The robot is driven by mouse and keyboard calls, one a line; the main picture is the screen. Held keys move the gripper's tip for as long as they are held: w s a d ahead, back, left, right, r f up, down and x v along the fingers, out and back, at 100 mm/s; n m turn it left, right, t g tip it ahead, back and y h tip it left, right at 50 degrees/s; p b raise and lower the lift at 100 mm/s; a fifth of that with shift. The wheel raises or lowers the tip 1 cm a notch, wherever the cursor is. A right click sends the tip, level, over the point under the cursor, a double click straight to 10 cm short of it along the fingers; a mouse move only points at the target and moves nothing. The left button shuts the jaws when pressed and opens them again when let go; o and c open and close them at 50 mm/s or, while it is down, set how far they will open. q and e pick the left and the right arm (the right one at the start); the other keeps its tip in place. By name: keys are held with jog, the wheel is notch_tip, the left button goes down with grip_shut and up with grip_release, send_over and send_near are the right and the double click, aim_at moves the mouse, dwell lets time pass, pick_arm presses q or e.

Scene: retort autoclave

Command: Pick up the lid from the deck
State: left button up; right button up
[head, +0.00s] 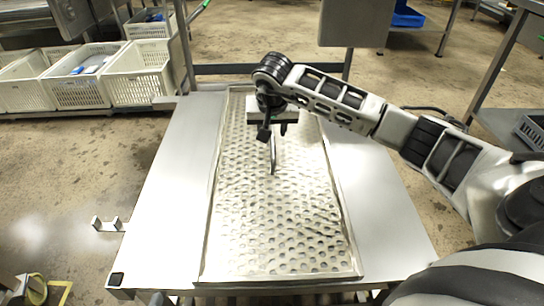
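The lid (275,225) is a long, pale metal sheet covered in holes or dimples. It lies flat on the deck (170,190), a smooth metal table top with bare strips on both sides. A thin upright handle (272,158) stands on the lid toward its far half. My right gripper (273,131) reaches in from the right and points down over the far part of the lid. Its two dark fingers are apart, with the handle's top close to the gap between them. I cannot tell whether they touch it. My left gripper is out of view.
White plastic crates (80,80) stand at the back left, some holding blue items. A small metal bracket (106,224) juts from the deck's left edge. A metal frame and post stand beyond the far edge. A table with a dark crate (532,130) is at the right.

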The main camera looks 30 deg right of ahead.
aim_at(272, 138)
jog(key=shift+x, duration=1)
jog(key=b+x, duration=0.2)
jog(key=x, duration=0.2)
jog(key=shift+w+d, duration=0.1)
jog(key=shift+w+d+f, duration=0.15)
jog(key=shift+w+f, duration=0.05)
jog(key=shift+f, duration=0.35)
grip_shut()
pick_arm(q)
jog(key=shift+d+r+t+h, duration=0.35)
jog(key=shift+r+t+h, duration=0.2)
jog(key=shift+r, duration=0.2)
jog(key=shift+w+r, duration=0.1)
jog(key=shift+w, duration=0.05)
pick_arm(e)
jog(key=shift+r, duration=0.1)
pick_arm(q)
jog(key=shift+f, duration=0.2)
pick_arm(e)
jog(key=shift+w+r, duration=0.15)
